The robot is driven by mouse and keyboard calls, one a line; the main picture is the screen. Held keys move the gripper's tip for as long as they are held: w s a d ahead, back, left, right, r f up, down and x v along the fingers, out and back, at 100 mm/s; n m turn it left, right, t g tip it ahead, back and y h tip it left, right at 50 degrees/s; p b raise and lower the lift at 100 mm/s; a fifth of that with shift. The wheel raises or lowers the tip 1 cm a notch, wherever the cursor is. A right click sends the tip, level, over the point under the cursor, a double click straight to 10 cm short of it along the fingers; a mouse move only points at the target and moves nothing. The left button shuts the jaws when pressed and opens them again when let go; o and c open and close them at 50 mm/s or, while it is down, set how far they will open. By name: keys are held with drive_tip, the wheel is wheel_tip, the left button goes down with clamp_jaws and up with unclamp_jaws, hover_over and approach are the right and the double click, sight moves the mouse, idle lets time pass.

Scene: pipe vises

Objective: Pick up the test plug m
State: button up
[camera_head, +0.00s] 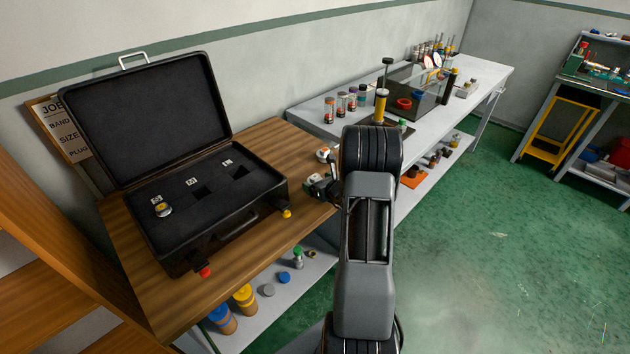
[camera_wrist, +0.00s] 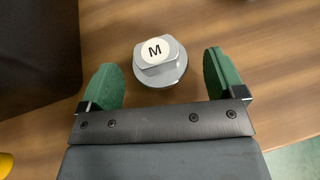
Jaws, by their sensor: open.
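The test plug m (camera_wrist: 158,64) is a grey plug with a flat-sided head and a white round label reading "M". In the wrist view it sits upright on the wooden tabletop, between and slightly ahead of my open green fingertips. My gripper (camera_wrist: 163,75) is open and empty, with clear gaps on both sides of the plug.
An open black case (camera_head: 225,212) lies left of my gripper on the wooden table (camera_head: 150,285), with labelled slots and a plug (camera_head: 163,210) inside. The case edge (camera_wrist: 40,60) shows at left in the wrist view. A grey bench (camera_head: 400,135) with bottles stands beyond.

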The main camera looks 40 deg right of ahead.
drive_tip(key=shift+x, duration=1.2)
drive_tip(key=c, duration=1.1)
